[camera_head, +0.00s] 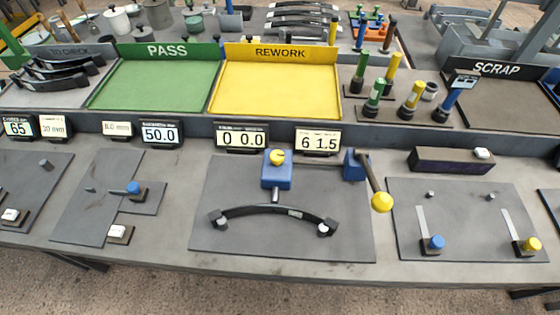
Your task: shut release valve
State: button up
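No valve is labelled as the release valve in the head view, so I cannot tell which part it is. A blue block with a round yellow knob on top (277,157) stands on the centre plate, above a black curved spring (272,210) held at both ends. To its right, a lever with a yellow ball end (381,202) slants down toward the front from a blue pivot block (354,164). A blue knob (133,188) sits on the left plate. On the right plate are a blue knob (437,243) and a yellow knob (532,244). My gripper is not in view.
Displays (318,140) line the bench behind the plates. Behind them are the green PASS tray (150,85), yellow REWORK tray (275,90) and dark SCRAP tray (510,100). Upright coloured-handled tools (411,101) stand between REWORK and SCRAP. The front bench strip is clear.

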aim_at(278, 156)
jog(key=k+l+u, duration=0.1)
jog(key=u, duration=0.25)
jog(key=k+u, duration=0.1)
jog(key=u, duration=0.25)
jog(key=k+l+u, duration=0.1)
jog(key=u, duration=0.25)
